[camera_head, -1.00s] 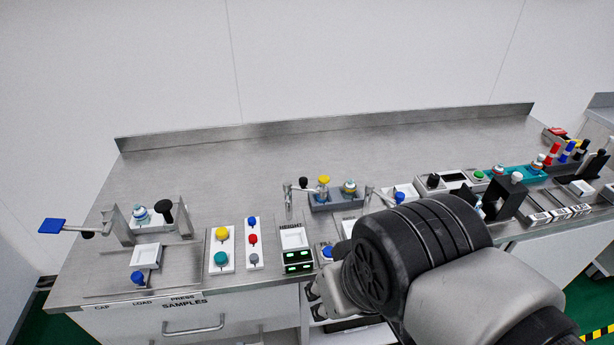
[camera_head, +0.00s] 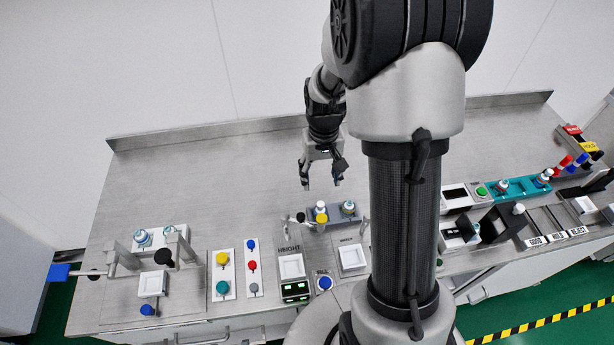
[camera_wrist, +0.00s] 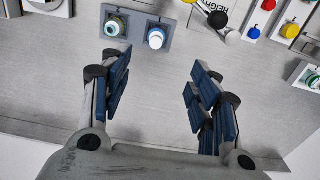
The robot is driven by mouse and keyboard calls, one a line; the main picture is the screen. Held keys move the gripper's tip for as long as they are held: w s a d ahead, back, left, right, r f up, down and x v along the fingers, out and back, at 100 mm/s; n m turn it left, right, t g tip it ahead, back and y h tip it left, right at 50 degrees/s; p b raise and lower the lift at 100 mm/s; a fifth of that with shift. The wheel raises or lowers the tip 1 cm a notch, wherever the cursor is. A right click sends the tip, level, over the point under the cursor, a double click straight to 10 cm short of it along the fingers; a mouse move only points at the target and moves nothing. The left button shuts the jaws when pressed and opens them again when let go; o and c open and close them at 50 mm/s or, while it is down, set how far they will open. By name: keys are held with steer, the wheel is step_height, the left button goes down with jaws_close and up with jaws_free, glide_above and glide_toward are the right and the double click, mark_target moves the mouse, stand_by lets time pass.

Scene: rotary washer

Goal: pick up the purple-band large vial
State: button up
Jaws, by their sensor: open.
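My gripper (camera_head: 322,182) is open and empty above the back of the bench, pointing down; its spread fingers also show in the wrist view (camera_wrist: 158,88). Just in front of it is a grey two-place rack (camera_head: 334,219). The rack holds a white-capped vial with a blue-looking band (camera_wrist: 156,37) and a vial with a pale top and greenish ring (camera_wrist: 115,25). Both are apart from my fingers. Other capped vials stand at the left press (camera_head: 142,237) and in the teal rack (camera_head: 502,186) at the right. I cannot make out a purple band for certain on any vial.
A lever with a yellow knob (camera_head: 321,218) stands close to the rack. The height station (camera_head: 291,267), button panels (camera_head: 223,274) and left press fixture (camera_head: 153,284) line the front. The bench top (camera_head: 220,180) behind them is clear. My arm hides part of the right side.

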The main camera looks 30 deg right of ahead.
mark_target(321, 204)
step_height(321, 204, down, 13)
steer(key=shift+w+d+r+b, duration=0.1)
steer(key=shift+d+r+b, duration=0.1)
steer(key=shift+b, duration=0.85)
steer(key=shift+w+d+f+b, duration=0.15)
steer(key=shift+f+b, duration=0.3)
steer(key=shift+f, duration=2.2)
steer(key=c, duration=1.2)
steer(key=shift+r, duration=0.15)
